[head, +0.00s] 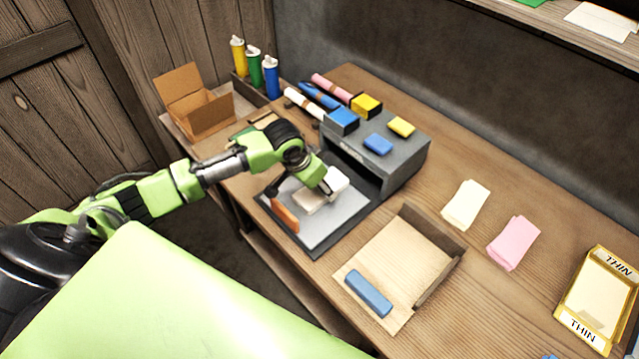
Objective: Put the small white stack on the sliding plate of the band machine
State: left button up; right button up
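The band machine (405,160) is a dark grey box on the bench. Its flat grey sliding plate (340,222) sticks out in front of it, with an orange upright piece (285,219) at its left edge. A small white stack (307,201) shows at the plate, partly covered by my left gripper (325,188). A brighter white part (336,179) shows on the gripper's other side. I cannot tell whether the stack rests on the plate or is held just above it, nor how tightly the fingers close. My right gripper is not in view.
A wooden tray (385,262) with a blue bar (368,293) lies in front. Cream (466,204) and pink (513,242) stacks and a yellow "THIN" frame (567,318) lie right. Bottles (271,78) and a cardboard box (197,105) stand behind left.

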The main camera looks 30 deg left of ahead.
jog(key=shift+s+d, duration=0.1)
pick_arm(q)
jog(key=shift+f, duration=0.15)
jog(key=o, duration=1.1)
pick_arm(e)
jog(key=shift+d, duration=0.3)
pick_arm(q)
jog(key=b+v, duration=0.1)
jog(key=v, duration=1.1)
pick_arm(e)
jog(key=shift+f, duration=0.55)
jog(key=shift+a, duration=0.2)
